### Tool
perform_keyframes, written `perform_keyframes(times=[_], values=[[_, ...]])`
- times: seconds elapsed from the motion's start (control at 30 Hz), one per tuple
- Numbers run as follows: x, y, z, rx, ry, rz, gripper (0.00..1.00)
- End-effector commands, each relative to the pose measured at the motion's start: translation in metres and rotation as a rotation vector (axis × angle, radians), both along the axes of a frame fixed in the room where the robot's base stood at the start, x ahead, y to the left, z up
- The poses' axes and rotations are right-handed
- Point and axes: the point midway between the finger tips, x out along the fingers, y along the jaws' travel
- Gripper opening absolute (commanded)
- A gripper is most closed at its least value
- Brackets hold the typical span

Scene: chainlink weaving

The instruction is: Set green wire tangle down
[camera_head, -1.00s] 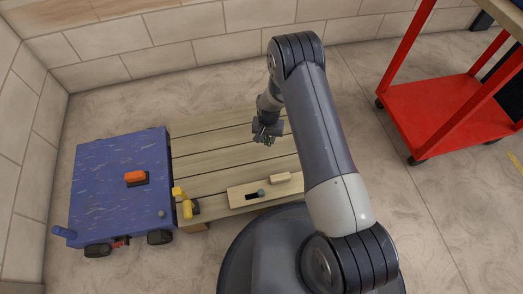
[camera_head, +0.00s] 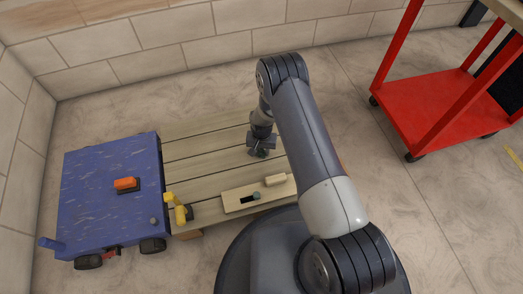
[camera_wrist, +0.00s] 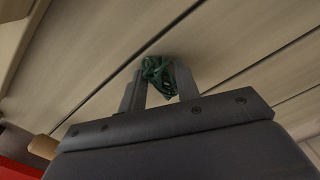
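The green wire tangle (camera_wrist: 158,75) is a small dark green bundle of wire in the wrist view. It sits between the two fingertips of my gripper (camera_wrist: 160,88), with a finger against each side. In the head view my gripper (camera_head: 261,151) points down over the right part of the wooden plank platform (camera_head: 208,150). The tangle is close to the planks, but I cannot tell whether it touches them. In the head view it is mostly hidden by my gripper.
A blue wheeled cart (camera_head: 95,205) stands left of the planks, with an orange block (camera_head: 126,184) on top. A yellow tool (camera_head: 178,210) and a light wooden board (camera_head: 240,200) with a peg lie near the front edge. A red shelf cart (camera_head: 430,105) stands right.

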Motion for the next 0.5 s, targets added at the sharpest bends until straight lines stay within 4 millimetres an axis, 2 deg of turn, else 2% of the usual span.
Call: perform_keyframes(times=[0.03, 0.23, 0.5], values=[[0.0000, 0.0000, 0.0005, 0.000, 0.000, 0.000, 0.35], [0.0000, 0.0000, 0.0006, 0.000, 0.000, 0.000, 0.50], [0.0000, 0.0000, 0.0024, 0.000, 0.000, 0.000, 0.50]])
